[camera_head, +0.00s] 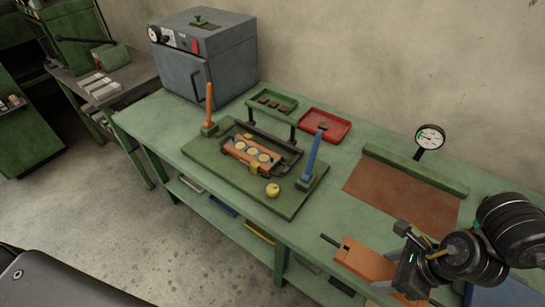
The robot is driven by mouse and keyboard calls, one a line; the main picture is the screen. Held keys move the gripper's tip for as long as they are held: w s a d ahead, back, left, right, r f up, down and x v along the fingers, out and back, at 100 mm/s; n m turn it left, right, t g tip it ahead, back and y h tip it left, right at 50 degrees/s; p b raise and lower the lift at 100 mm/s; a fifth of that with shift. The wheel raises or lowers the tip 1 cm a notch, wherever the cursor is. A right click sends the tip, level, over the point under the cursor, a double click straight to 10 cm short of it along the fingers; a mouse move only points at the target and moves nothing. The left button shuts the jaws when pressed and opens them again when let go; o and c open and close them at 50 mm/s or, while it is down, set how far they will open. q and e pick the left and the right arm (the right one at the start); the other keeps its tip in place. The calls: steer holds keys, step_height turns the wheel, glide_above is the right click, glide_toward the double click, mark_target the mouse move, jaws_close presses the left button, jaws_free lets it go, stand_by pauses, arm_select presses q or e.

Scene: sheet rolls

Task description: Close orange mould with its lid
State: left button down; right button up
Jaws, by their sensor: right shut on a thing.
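The orange lid (366,262), a flat plate with a dark handle-like end, is at the front right of the bench, well apart from the mould. My right gripper (402,284) is shut on the lid at its right end; the fingertips are partly hidden. My left gripper is not in view.
The green board (205,153) carries an orange post (208,105), a blue post (314,156) and a yellow ball (272,190). Behind are a green tray (254,101) and a red tray (345,129). A brown mat (385,195) and a gauge (430,137) are at right; a grey oven (180,75) stands back left.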

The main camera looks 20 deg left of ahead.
stand_by(0.4)
steer(key=shift+w+d+r+n, duration=0.1)
steer(key=shift+w+d+n, duration=0.2)
steer(key=shift+w+n, duration=0.25)
steer(key=w+d+r+n+g, duration=0.4)
steer(key=w+r+n, duration=0.4)
steer(key=n, duration=0.2)
steer(key=shift+w+d+r+h, duration=0.2)
steer(key=shift+w+r+h, duration=0.05)
steer(key=shift+w+h, duration=0.15)
